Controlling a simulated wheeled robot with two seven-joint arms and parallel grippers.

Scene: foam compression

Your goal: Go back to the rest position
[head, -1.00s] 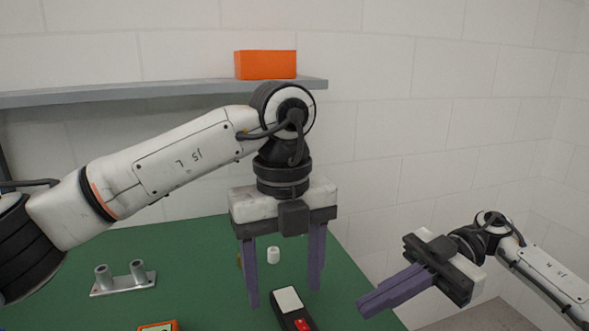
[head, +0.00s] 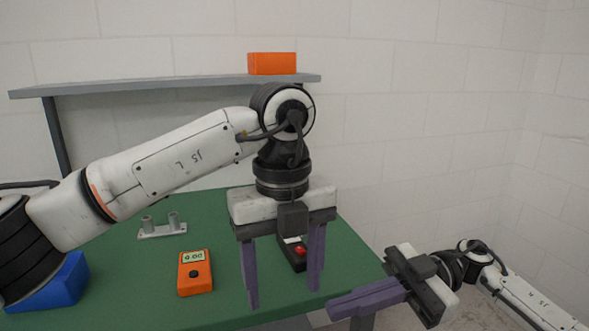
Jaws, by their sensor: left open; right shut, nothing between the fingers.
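My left gripper (head: 283,275) is open and empty, with its purple fingers pointing down in front of the green table (head: 140,270). My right gripper (head: 335,308) is shut with nothing in it. Its fingers point left, near the table's right edge at the lower right of the view. A black device with a red button (head: 299,251) shows between the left gripper's fingers, farther back on the table and partly hidden by the gripper.
An orange meter with a display (head: 195,273) lies on the table, and a metal stand with two posts (head: 162,229) is behind it. A blue bin (head: 62,284) is partly hidden by my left arm. A grey shelf (head: 160,84) holds an orange box (head: 272,64).

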